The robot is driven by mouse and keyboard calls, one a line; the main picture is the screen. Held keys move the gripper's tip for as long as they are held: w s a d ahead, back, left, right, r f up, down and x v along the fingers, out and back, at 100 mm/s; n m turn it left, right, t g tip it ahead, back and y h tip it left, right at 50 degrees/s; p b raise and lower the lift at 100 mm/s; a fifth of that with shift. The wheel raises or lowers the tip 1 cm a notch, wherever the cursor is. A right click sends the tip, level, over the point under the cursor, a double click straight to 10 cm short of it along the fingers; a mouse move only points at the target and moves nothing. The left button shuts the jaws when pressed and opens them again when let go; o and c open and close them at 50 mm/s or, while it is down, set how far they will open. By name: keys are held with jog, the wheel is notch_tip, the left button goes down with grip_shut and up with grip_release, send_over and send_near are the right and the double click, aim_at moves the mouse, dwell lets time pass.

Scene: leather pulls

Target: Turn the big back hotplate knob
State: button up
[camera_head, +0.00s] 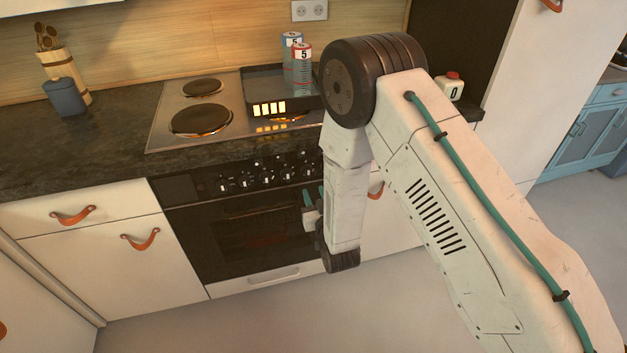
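The row of black hotplate knobs (265,173) with pale markings runs along the front panel of the black oven, under the hob (164,130). I cannot tell from the markings which knob is the big back one. A big hotplate (202,119) is at the front left of the hob, and a smaller one (203,87) is behind it. A black tray covers most of the right side. My gripper (314,196), with green fingertips, is in front of the oven near the right end of the knob row. My arm partly hides it, so its opening is unclear.
The black tray (253,80) has lit bars on its front. Two cans (302,66) (291,41) stand at it. A blue-grey container (64,97) and a utensil holder (64,68) stand at left. Drawers have leather pulls (73,215). The floor in front is clear.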

aim_at(309, 173)
jog(key=x, duration=0.7)
jog(key=shift+w+d+r, duration=0.25)
jog(key=shift+w+r, duration=0.05)
jog(key=shift+w, duration=0.2)
grip_shut()
